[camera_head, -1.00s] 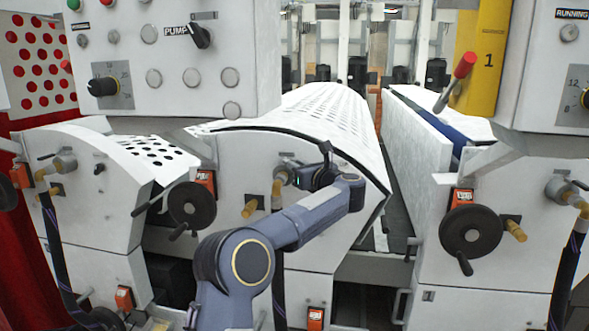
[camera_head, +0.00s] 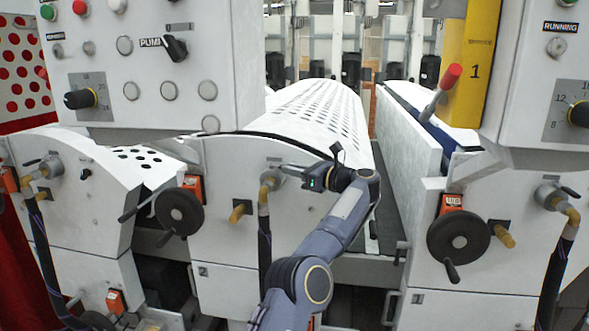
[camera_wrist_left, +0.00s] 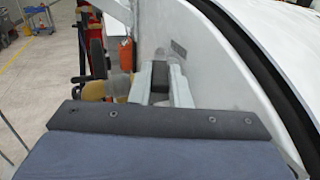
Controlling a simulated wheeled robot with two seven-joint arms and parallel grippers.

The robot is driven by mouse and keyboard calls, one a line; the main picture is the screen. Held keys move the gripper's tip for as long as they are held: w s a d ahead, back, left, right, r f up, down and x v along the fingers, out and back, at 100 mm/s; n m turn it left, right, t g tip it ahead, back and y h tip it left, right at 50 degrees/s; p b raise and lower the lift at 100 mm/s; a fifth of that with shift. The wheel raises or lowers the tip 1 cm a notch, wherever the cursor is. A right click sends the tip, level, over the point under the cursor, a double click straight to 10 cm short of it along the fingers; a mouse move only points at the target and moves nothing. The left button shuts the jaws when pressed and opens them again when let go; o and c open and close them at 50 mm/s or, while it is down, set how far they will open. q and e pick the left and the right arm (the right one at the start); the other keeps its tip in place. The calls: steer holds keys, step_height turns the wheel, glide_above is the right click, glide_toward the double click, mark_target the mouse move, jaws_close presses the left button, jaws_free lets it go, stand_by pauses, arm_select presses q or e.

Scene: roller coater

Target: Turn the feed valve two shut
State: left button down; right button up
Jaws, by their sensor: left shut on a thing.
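Feed valve two appears to be the brass valve (camera_head: 268,179) on the front of the middle white machine, with a black hose below it. My left gripper (camera_head: 292,171) reaches it from the right and mostly hides its lever. In the left wrist view, the two grey fingers of my left gripper (camera_wrist_left: 161,88) are shut on a dark lever handle (camera_wrist_left: 160,78). Brass fittings (camera_wrist_left: 100,89) show just left of the fingers. How far the lever is turned is hard to tell. My right gripper is not in view.
A black handwheel (camera_head: 180,212) is left of the valve, with an orange box (camera_head: 194,188) above it. Another handwheel (camera_head: 458,240) is on the right machine. A similar valve with a black lever (camera_head: 553,196) is there too. Control panels overhang both sides.

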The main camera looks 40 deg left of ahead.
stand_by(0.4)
arm_select(q)
steer(key=c, duration=1.4)
jaws_free()
steer(key=shift+a, duration=0.1)
steer(key=shift+o, duration=0.2)
steer(key=d+b, duration=0.1)
steer(key=d, duration=0.7)
steer(key=shift+w, duration=0.25)
